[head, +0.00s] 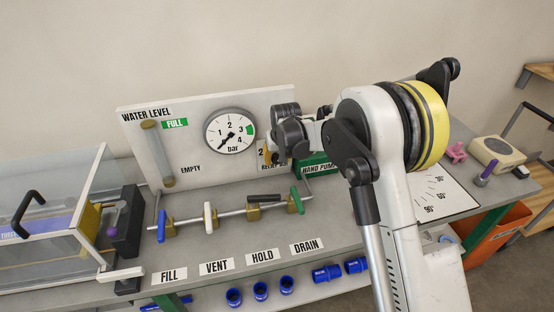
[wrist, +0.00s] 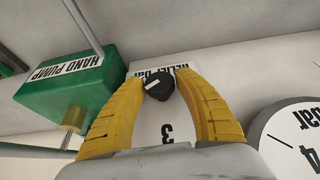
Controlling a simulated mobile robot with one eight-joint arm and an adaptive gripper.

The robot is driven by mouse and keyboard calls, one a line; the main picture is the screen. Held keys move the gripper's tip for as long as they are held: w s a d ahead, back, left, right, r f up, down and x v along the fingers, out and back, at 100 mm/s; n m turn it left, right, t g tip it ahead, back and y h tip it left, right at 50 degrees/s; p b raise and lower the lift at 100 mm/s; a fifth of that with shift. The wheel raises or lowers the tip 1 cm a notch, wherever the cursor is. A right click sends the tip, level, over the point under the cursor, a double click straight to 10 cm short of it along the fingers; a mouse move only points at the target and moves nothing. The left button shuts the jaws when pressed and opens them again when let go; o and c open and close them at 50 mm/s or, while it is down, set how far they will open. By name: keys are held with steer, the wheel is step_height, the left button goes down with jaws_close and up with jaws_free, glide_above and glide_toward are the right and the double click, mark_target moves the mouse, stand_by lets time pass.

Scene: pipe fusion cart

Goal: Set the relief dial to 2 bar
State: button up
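The relief dial is a black knob (wrist: 159,85) with a white mark, on a white plate (wrist: 150,125) lettered RELIEF bar, with a 3 visible. The wrist view shows this plate upside down. My gripper's yellow fingers (wrist: 162,82) flank the knob, one tip close on each side; whether they press on it I cannot tell. In the head view my gripper (head: 272,152) is at the board just right of the gauge and hides the knob. A 2 shows at the plate's left edge. The round pressure gauge (head: 221,121) has its needle pointing down-left, near the low end.
The green hand pump (head: 318,166) stands right beside my gripper; it also shows in the wrist view (wrist: 70,90). Several valves sit on a pipe (head: 232,213) below the board, one with a green handle (head: 297,200). A clear-walled box (head: 45,255) stands at left.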

steer(key=c, duration=0.6)
steer(key=shift+c, duration=0.2)
steer(key=h, duration=0.1)
steer(key=t+h+b, duration=0.1)
steer(key=h, duration=0.1)
steer(key=shift+a+f+n+b, duration=0.2)
steer(key=shift+n+b, duration=0.1)
steer(key=shift+n, duration=0.1)
steer(key=h+b, duration=0.1)
steer(key=h, duration=0.1)
steer(key=t+h+b, duration=0.1)
steer(key=h+b, duration=0.1)
steer(key=shift+n+t, duration=0.3)
steer(key=shift+n, duration=0.1)
steer(key=h+b, duration=0.1)
steer(key=n+t+h+b, duration=0.1)
steer(key=h+b, duration=0.1)
steer(key=shift+f+t+h+b, duration=0.15)
steer(key=shift+t+h+b, duration=0.15)
steer(key=shift+n+t+h+b, duration=0.4)
steer(key=shift+t+h+b, duration=0.2)
steer(key=shift+h+b, duration=0.6)
steer(key=shift+r, duration=0.2)
